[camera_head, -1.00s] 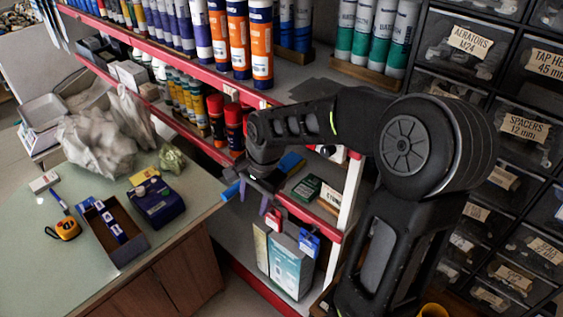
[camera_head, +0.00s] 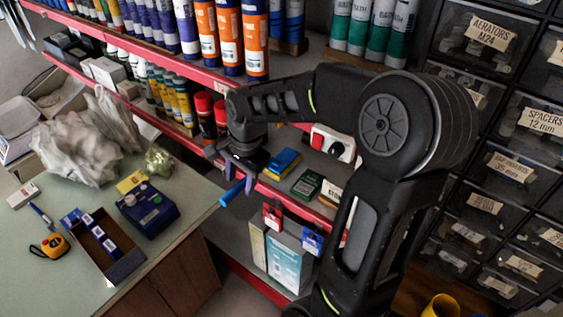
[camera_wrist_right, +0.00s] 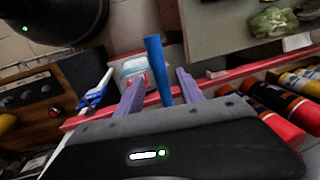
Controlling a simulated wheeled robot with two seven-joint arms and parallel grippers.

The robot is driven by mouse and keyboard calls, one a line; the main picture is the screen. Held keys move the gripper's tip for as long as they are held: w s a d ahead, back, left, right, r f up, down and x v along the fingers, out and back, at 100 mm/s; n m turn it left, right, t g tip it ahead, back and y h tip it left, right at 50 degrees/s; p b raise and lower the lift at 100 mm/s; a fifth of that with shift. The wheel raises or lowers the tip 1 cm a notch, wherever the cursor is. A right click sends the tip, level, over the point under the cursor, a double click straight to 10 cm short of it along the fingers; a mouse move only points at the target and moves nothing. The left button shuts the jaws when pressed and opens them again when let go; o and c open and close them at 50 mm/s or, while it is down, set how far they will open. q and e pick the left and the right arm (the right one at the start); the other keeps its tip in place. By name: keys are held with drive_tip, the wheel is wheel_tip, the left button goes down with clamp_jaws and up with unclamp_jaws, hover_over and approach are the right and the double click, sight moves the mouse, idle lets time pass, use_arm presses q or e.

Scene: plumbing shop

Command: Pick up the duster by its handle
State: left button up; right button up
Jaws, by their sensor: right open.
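The duster shows as a blue handle (camera_head: 232,192) jutting out past the red front edge of the shelf in the head view. In the right wrist view the handle (camera_wrist_right: 157,68) stands between the two purple fingers. The rest of the duster is hidden behind my gripper. My right gripper (camera_head: 241,178) is at the shelf edge, right by the handle. In the right wrist view my right gripper (camera_wrist_right: 160,82) is open, with a finger on each side of the handle and gaps showing. My left gripper is in neither view.
Red spray cans (camera_head: 204,115) stand on the shelf left of my wrist. A blue and yellow box (camera_head: 282,164), a green box (camera_head: 307,184) and a red-white device (camera_head: 333,142) lie to the right. The workbench (camera_head: 190,190) is at left, drawers (camera_head: 500,215) at right.

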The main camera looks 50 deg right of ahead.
drive_tip(key=shift+w+f, duration=0.15)
drive_tip(key=shift+f, duration=0.6)
drive_tip(key=f, duration=0.3)
drive_tip(key=w+f+p, duration=0.1)
drive_tip(key=f, duration=0.1)
drive_tip(key=shift+w+a, duration=0.1)
drive_tip(key=shift+a, duration=0.15)
clamp_jaws()
idle(0.6)
